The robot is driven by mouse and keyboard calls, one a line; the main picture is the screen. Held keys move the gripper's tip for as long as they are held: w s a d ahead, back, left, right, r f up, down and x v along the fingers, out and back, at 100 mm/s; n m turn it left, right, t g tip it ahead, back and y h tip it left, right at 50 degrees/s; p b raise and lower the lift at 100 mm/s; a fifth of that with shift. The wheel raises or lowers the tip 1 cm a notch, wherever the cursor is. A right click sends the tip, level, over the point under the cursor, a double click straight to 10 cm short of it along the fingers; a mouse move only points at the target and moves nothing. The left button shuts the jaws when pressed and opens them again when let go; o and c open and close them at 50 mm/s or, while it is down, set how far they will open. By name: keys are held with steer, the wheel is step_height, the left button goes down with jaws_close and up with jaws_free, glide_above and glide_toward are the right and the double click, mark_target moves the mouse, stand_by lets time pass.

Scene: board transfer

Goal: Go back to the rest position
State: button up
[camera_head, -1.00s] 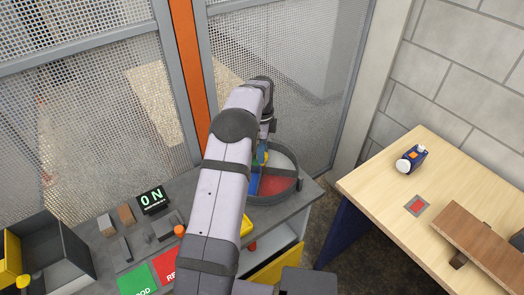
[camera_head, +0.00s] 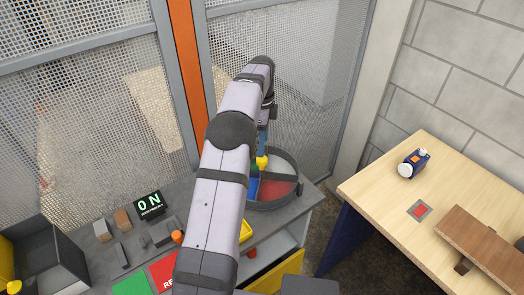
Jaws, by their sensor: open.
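My arm reaches from the bottom of the view up toward the back of the grey bench. My gripper (camera_head: 264,138) hangs at the far end of the arm, above a round divided tray (camera_head: 299,183). The gripper is small here and partly hidden by the arm, and its jaws are open. A yellow piece (camera_head: 261,162) shows just below the gripper, over the tray. Whether the gripper touches it I cannot tell.
Mesh fencing with an orange post (camera_head: 187,62) stands close behind the bench. A black bin (camera_head: 58,262), a display reading "0 N" (camera_head: 149,204) and green and red pads lie left of the arm. A wooden table (camera_head: 385,193) with a blue device (camera_head: 413,163) stands at right.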

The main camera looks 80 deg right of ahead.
steer(key=shift+r, duration=0.55)
